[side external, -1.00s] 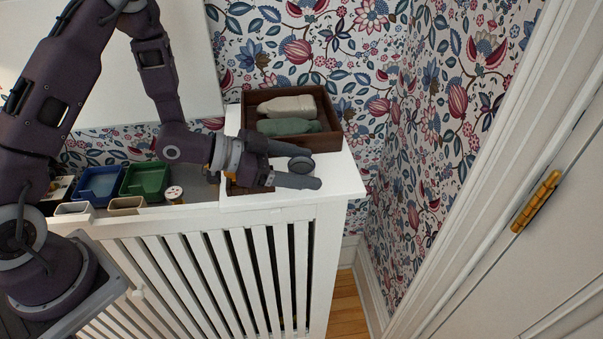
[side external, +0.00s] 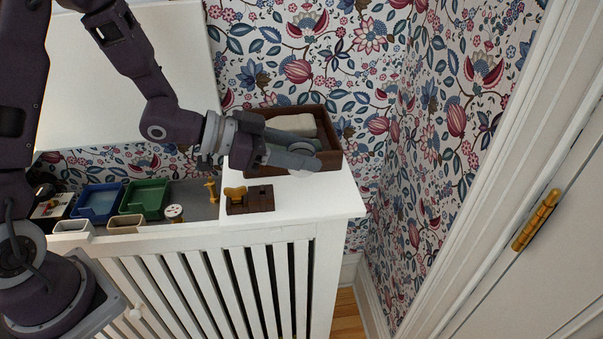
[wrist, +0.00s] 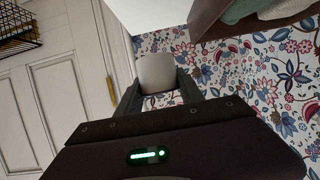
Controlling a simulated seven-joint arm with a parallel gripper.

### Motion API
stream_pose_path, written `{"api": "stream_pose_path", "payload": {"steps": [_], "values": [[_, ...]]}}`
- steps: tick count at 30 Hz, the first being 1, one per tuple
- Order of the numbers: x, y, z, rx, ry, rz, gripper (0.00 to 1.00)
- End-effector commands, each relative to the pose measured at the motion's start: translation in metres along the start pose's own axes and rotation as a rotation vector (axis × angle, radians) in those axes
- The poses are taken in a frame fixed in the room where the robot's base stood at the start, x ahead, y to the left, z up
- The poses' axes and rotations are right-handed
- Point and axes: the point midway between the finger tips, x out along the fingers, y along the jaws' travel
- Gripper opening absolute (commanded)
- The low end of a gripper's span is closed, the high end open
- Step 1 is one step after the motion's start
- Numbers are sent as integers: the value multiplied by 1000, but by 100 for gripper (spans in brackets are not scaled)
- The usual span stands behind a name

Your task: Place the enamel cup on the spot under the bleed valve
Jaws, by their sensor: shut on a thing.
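My gripper (side external: 304,156) is shut on the enamel cup (wrist: 157,73), a plain whitish cup that shows between the two fingers in the wrist view. In the side view the cup (side external: 301,173) is partly hidden by the fingers, over the right part of the white cover, in front of the wooden tray. Whether it touches the cover I cannot tell. A small brass fitting (side external: 212,190) stands at the left edge of the raised white cover; it may be the bleed valve. The spot under it cannot be made out.
The dark wooden tray (side external: 252,160) holds folded cloths. A dark block (side external: 250,204) with a brass piece lies at the cover's front left. Blue (side external: 97,202) and green (side external: 146,198) trays and a small round tin (side external: 174,213) stand on the lower grey surface. Wallpapered walls close the back and right.

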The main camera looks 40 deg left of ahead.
Motion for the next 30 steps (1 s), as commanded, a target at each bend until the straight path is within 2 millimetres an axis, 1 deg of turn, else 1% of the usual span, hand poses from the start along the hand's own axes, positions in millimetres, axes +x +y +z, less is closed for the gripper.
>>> {"api": "stream_pose_path", "payload": {"steps": [1,4,8,12,15,17,18,20,23,24,27,30], "values": [[-3,-1,-9,4,5,-2,5],[-14,-9,-14,-10,-2,-29,5],[-41,-37,-6,-54,-12,-132,5],[-80,-71,5,-115,-12,-276,5],[-104,-87,11,-149,-5,-358,5],[-110,-91,12,-158,-2,-378,5],[-108,-91,11,-155,-1,-370,5],[-97,-86,8,-140,-3,-330,5],[-68,-70,0,-94,-6,-216,5],[-55,-62,-4,-76,-6,-167,5],[-26,-41,-14,-27,-5,-55,5],[-6,-25,-21,6,-1,20,5]]}}
